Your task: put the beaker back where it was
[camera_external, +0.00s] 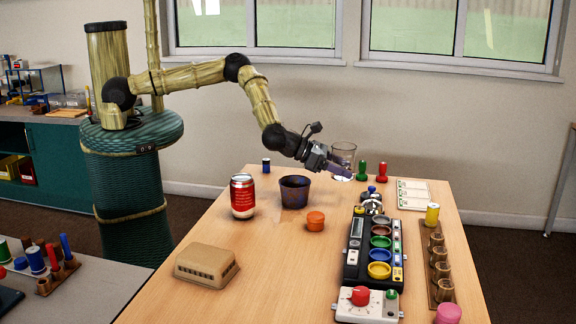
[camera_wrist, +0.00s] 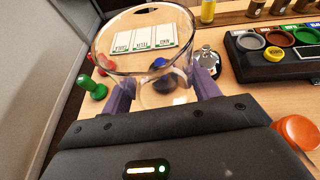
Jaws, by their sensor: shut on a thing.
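The beaker (camera_external: 343,154) is clear glass and upright or nearly so, at the far side of the table. My gripper (camera_external: 341,170) is shut on it, with purple fingers low on its sides. In the wrist view my gripper (camera_wrist: 163,90) has one finger on either side of the beaker (camera_wrist: 150,68), whose wide rim faces the camera. I cannot tell whether its base touches the table. A blue-topped object shows through the glass.
Green (camera_external: 362,171) and red (camera_external: 383,172) pegs stand just right of the beaker, with white cards (camera_external: 413,194) beyond. A dark pot (camera_external: 295,192), red can (camera_external: 242,197) and orange lid (camera_external: 316,221) stand nearer. A black tray (camera_external: 353,262) holds coloured dishes.

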